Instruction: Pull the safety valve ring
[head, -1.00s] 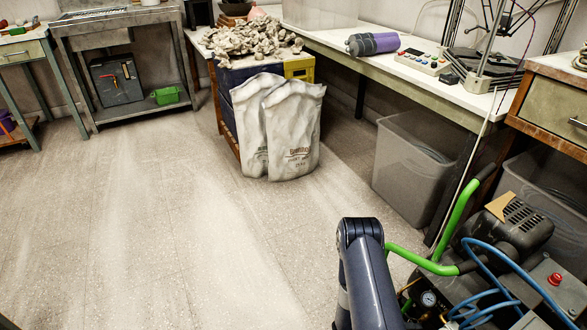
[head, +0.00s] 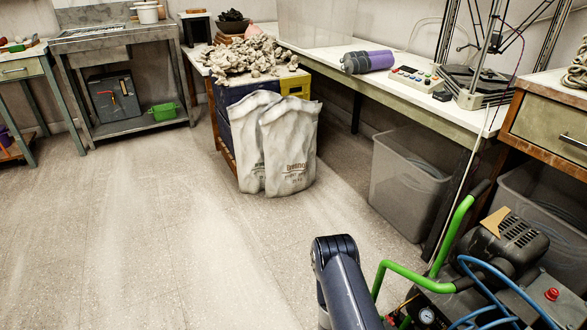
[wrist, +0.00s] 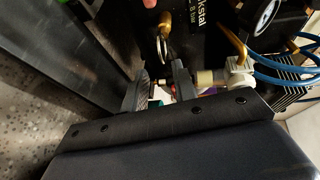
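A small metal ring (wrist: 163,47), which looks like the safety valve ring, hangs below a brass fitting (wrist: 166,20) in the wrist view. It sits just at or beyond the fingertips of my gripper (wrist: 160,72), roughly in line with the gap between them. The fingers are apart, and I see no clear contact with the ring. The compressor (head: 516,243) stands at the lower right in the head view, with its pressure gauge (head: 427,315) at the bottom edge. The ring and my gripper are out of sight there.
The compressor's green handle (head: 417,282) and blue hoses (head: 487,268) stand close to my arm. In the wrist view, blue hoses (wrist: 283,65) and a gauge (wrist: 264,15) lie right of the fingers. Plastic bins stand behind the compressor. The floor (head: 180,250) to the left is clear.

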